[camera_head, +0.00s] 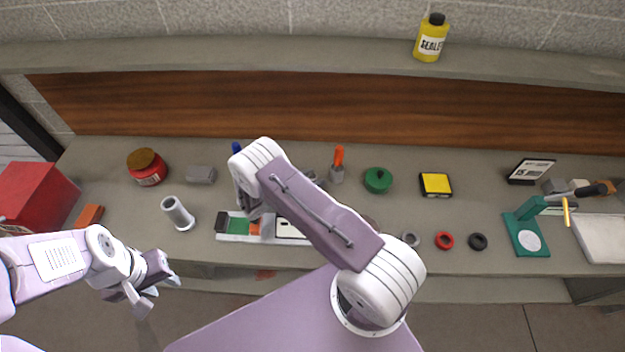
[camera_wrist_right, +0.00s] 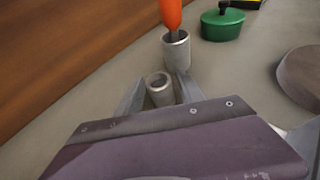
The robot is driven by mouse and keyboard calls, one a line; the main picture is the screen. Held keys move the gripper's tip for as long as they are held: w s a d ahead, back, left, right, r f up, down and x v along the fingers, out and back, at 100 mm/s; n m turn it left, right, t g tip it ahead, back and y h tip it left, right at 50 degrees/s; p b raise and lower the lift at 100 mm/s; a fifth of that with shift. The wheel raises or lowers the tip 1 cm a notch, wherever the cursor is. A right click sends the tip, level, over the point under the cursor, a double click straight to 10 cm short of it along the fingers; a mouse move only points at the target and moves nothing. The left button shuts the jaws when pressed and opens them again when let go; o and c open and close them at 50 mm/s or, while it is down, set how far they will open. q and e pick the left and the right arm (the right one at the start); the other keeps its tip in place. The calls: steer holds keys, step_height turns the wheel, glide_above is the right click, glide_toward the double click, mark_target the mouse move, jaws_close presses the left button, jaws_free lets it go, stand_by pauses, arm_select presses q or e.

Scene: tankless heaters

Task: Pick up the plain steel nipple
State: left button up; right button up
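A short hollow grey steel piece that looks like the plain nipple (camera_wrist_right: 160,90) stands upright between the fingers of my right gripper (camera_wrist_right: 160,95) in the right wrist view. The fingers are apart, one on each side of it, with narrow gaps; I cannot tell whether either touches it. In the head view my right arm largely hides this spot. My left gripper (camera_head: 156,286) is open and empty in front of the bench's left part.
A grey cup (camera_wrist_right: 177,52) with an orange-handled tool (camera_wrist_right: 171,14) stands just behind the nipple. A green lidded pot (camera_wrist_right: 222,25) is right of it. A grey tube (camera_head: 178,213), red jar (camera_head: 147,167) and white tray (camera_head: 233,238) occupy the bench's left.

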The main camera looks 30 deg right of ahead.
mark_target(312, 176)
jaws_close()
steer(key=shift+r, duration=0.1)
step_height(312, 176, up, 10)
steer(key=shift+f+b, duration=0.1)
steer(key=shift+b, duration=0.3)
steer(key=shift+a, duration=0.1)
